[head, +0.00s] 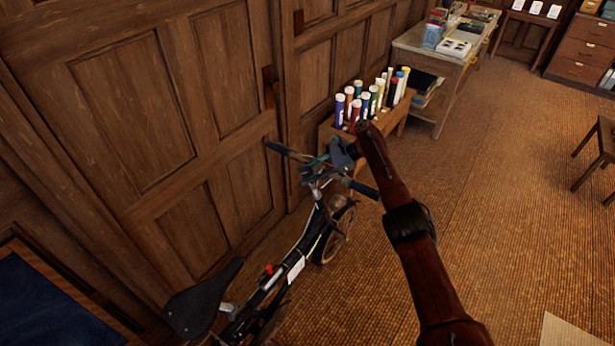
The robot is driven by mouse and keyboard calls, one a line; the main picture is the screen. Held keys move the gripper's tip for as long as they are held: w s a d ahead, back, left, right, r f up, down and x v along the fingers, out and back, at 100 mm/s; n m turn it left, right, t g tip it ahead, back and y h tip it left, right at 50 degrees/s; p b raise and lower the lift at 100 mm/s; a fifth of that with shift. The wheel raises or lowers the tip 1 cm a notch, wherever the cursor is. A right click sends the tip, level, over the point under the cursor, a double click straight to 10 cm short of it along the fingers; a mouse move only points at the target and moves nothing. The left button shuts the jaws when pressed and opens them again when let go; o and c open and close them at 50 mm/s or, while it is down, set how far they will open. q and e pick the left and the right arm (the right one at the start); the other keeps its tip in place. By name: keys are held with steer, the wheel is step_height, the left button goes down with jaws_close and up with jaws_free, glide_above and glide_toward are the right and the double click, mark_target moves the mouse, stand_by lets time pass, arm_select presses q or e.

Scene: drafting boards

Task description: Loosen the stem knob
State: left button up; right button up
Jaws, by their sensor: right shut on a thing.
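A black folding bicycle (312,236) stands beside the panelled wall, with its black saddle (203,296) at the lower left. Its handlebar has one grip (283,150) pointing to the wall and another grip (364,190) on the right side. My right arm reaches in from the lower right, and my right gripper (322,168) is at the middle of the handlebar, by the top of the stem. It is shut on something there. The stem knob cannot be made out; the gripper and handlebar parts cover that spot. My left gripper is out of view.
A wooden rack (392,124) of several coloured tubes stands just behind the handlebar. A desk (436,56) with boxes and papers is farther back, and a wooden stool (597,150) is at the right. The carpet right of my arm is mostly clear.

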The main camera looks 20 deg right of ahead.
steer(key=shift+w+a+r, duration=0.1)
steer(key=shift+w+r, duration=0.05)
steer(key=shift+r, duration=0.15)
steer(key=o, duration=1.2)
steer(key=shift+f, duration=0.2)
steer(key=shift+d, duration=0.25)
steer(key=shift+v, duration=5.9)
